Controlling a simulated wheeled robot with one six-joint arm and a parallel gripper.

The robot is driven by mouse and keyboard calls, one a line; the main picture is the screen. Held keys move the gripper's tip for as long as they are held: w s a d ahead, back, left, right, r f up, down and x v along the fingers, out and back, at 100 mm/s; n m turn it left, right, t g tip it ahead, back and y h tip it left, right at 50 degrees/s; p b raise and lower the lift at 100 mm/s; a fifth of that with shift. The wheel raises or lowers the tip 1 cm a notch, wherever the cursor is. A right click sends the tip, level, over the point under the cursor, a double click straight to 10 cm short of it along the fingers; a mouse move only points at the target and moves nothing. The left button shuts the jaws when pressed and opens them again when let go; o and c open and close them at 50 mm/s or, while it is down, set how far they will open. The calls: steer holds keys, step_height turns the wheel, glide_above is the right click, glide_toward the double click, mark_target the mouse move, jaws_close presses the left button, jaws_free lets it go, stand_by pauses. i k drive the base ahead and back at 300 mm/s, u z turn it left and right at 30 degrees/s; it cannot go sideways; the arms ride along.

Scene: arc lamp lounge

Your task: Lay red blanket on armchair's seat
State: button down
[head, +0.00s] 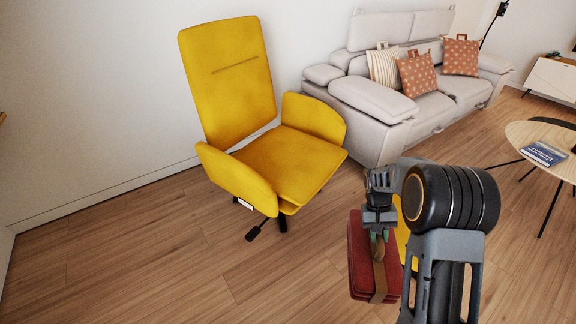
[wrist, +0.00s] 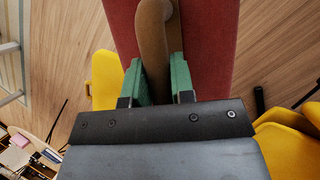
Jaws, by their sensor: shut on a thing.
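The red blanket (head: 361,262) is a folded, flat bundle with a brown strap and handle (head: 379,280). My gripper (head: 379,236) is shut on the handle, and the blanket hangs upright below it. In the wrist view the green fingertips (wrist: 158,80) close on both sides of the brown handle, with the red blanket (wrist: 212,45) behind. The yellow armchair (head: 228,80) stands to the left of my gripper and farther back. Its seat (head: 287,163) is bare between two armrests. The blanket is apart from the chair, to the right of and nearer than the seat.
A pale sofa (head: 375,98) with several cushions stands behind. A round wooden table (head: 525,134) with a blue book (head: 544,153) is at the right. Another yellow thing (head: 402,240) is partly hidden behind the blanket. The wooden floor (head: 150,260) in front of the chair is clear.

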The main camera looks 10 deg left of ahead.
mark_target(290, 160)
steer(key=z, duration=0.05)
steer(key=k, duration=0.2)
steer(key=z, duration=1.3)
steer(key=i, duration=1.1)
steer(key=u, duration=3)
steer(key=i, duration=1.5)
